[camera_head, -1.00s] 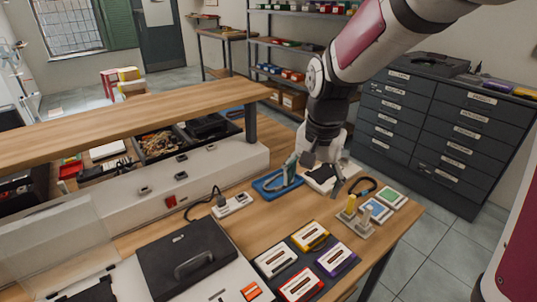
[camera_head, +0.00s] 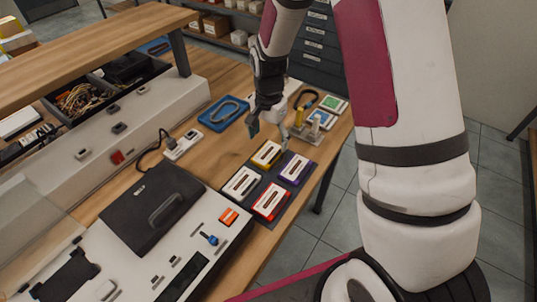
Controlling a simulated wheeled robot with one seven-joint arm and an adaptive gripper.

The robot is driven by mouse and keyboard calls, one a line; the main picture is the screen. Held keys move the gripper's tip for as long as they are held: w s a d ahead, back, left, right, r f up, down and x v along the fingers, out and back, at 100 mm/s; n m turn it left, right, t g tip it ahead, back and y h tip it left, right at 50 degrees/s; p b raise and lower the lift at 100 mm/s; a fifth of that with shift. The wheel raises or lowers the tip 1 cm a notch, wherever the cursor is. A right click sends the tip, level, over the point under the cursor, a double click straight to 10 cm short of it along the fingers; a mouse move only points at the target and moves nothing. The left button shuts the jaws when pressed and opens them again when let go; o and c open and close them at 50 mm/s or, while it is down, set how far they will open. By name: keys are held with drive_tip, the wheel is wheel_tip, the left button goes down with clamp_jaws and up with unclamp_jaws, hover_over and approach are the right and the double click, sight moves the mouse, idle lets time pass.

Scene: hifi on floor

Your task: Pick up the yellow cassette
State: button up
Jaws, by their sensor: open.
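The yellow cassette (camera_head: 266,154) lies flat at the back left of a dark mat (camera_head: 258,179) on the wooden workbench, with a white label facing up. My gripper (camera_head: 268,133) points down just above and behind the yellow cassette, with its fingers apart and nothing between them. One finger is to the left of the cassette's far end and the other to the right. I cannot tell how high the fingertips are above it.
A purple cassette (camera_head: 295,169), a red cassette (camera_head: 270,201) and a white cassette (camera_head: 241,183) share the mat. A black case (camera_head: 150,205) is at left, a power strip (camera_head: 183,145) and blue tray (camera_head: 222,113) behind. A small stand (camera_head: 307,130) is close on the right.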

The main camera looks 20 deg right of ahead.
sight(268, 153)
drive_tip(key=shift+w+f+p, duration=0.15)
drive_tip(key=shift+f+p, duration=0.2)
drive_tip(key=shift+f, duration=2.55)
drive_tip(key=c, duration=1.2)
